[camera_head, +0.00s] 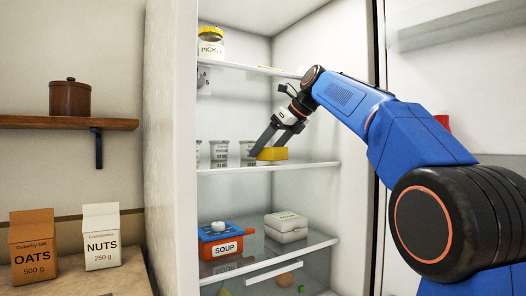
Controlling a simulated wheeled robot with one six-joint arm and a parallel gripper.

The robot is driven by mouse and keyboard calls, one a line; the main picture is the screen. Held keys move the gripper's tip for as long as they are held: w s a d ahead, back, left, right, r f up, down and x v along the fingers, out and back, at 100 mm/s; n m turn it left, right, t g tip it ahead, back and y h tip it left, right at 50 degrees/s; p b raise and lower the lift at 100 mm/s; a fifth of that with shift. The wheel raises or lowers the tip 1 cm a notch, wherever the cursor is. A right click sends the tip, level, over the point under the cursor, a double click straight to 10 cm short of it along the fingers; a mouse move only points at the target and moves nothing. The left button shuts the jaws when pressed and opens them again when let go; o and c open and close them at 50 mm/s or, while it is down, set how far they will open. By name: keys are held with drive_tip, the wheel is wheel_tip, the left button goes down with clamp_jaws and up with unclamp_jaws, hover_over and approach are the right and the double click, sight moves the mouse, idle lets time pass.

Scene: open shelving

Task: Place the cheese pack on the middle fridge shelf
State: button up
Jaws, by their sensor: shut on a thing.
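The cheese pack (273,154) is a small yellow block at the middle fridge shelf (225,169). My gripper (265,146) reaches into the fridge from the right and is shut on the cheese pack, its dark fingers pointing down and left. The pack is level with the shelf, close above its surface or touching it; I cannot tell which. The fingers hide part of the pack's left side.
A pickle jar (211,42) is on the top shelf. A blue soup container (220,241) and a pale box (286,226) are on the shelf below. The middle shelf is clear right of the pack.

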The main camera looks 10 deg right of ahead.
drive_tip(key=shift+w+a, duration=0.2)
drive_tip(key=shift+w, duration=0.4)
drive_tip(key=shift+w+a, duration=0.2)
drive_tip(key=shift+w, duration=0.4)
drive_tip(key=shift+w+f, duration=0.1)
drive_tip(key=shift+f, duration=0.2)
drive_tip(key=shift+f, duration=0.1)
drive_tip(key=o, duration=1.2)
drive_tip(key=shift+d+r, duration=0.1)
drive_tip(key=shift+r, duration=0.1)
drive_tip(key=s+d, duration=0.2)
drive_tip(key=s, duration=0.1)
drive_tip(key=s+d, duration=0.6)
drive_tip(key=s, duration=0.1)
drive_tip(key=shift+r, duration=0.3)
